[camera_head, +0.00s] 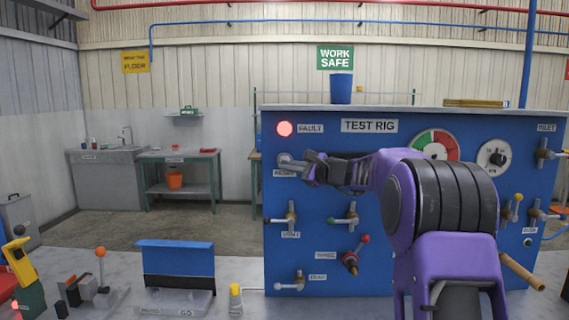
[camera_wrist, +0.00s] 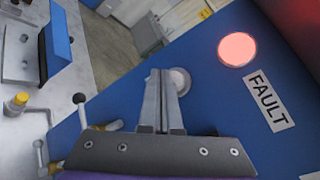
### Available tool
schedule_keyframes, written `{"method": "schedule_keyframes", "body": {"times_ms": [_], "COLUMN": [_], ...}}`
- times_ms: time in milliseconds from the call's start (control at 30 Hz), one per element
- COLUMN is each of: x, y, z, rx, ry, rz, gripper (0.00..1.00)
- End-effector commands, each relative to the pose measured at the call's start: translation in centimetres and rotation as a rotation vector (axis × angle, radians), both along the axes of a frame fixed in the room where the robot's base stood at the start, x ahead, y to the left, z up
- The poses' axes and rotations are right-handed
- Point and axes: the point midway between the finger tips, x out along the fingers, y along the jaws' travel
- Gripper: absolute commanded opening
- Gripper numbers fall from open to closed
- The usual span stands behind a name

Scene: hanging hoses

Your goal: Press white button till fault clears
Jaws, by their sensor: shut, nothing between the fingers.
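The fault lamp (camera_head: 285,129) glows red at the top left of the blue test rig panel. It also glows in the wrist view (camera_wrist: 237,49), beside the FAULT label (camera_wrist: 268,102). The white button (camera_head: 284,158) is below the lamp, above a small label that seems to read RESET. In the wrist view the button (camera_wrist: 182,80) shows partly behind my fingertips. My gripper (camera_head: 300,164) is shut and empty, with its fingertips (camera_wrist: 162,75) at the button, overlapping its left side in the wrist view. I cannot tell whether they touch or press it.
The blue panel (camera_head: 340,230) carries several valve handles and two gauges; a lever with a black knob (camera_wrist: 80,99) is near my gripper. A blue-backed stand (camera_head: 175,258) and a yellow-capped item (camera_head: 235,290) are on the bench to the left.

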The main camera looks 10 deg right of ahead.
Motion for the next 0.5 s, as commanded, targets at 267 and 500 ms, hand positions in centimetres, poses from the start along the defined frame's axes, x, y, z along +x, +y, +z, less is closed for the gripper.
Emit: {"method": "schedule_keyframes", "body": {"times_ms": [267, 500], "x": [0.79, 0.81], "y": [-0.14, -0.15], "z": [-0.02, -0.02], "rx": [0.000, 0.000], "ry": [0.001, 0.000], "rz": [0.001, 0.000], "gripper": [0.00, 0.00]}}
